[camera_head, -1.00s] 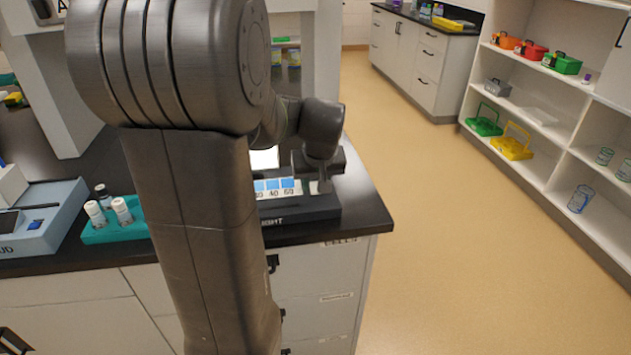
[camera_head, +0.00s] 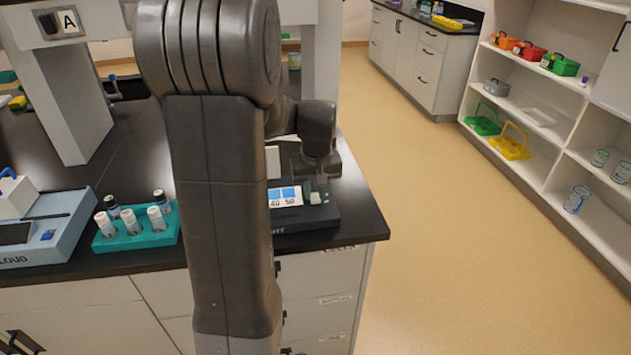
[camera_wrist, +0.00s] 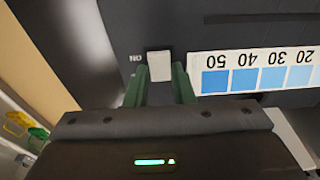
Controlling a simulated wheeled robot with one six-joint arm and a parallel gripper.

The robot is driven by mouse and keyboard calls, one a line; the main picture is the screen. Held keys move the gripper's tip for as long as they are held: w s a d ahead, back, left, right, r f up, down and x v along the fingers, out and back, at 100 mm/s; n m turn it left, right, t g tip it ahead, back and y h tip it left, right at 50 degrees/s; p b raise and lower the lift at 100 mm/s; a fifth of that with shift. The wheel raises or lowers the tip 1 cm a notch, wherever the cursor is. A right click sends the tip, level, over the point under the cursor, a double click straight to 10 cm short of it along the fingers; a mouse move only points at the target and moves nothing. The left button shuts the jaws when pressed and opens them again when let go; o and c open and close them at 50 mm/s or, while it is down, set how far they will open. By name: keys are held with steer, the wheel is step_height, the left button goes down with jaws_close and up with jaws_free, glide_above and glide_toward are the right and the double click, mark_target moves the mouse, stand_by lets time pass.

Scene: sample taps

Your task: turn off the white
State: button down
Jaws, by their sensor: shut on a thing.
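A dark box (camera_head: 322,222) stands at the right end of the black bench, partly hidden behind my arm. It bears a white strip (camera_head: 287,197) with blue squares and numbers, upside down in the wrist view (camera_wrist: 245,57). Next to the strip is a small white switch piece (camera_wrist: 159,66), with the letters ON beside it. My gripper (camera_wrist: 160,84) has its two green fingers on either side of this white piece, shut on it. In the head view my gripper (camera_head: 318,184) is low over the box's right end, and the contact is hard to make out.
A teal rack (camera_head: 122,246) with several vials stands left of my arm. A blue-grey instrument (camera_head: 30,254) is farther left. The bench edge and open floor (camera_head: 440,220) lie to the right. Shelves (camera_head: 545,130) with coloured carriers stand beyond.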

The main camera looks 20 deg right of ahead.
stand_by(0.4)
steer(key=c, duration=1.5)
jaws_free()
steer(key=r, duration=0.4)
steer(key=s+r, duration=0.1)
steer(key=r, duration=0.8)
steer(key=shift+s+a+r, duration=0.2)
steer(key=shift+s+r, duration=0.15)
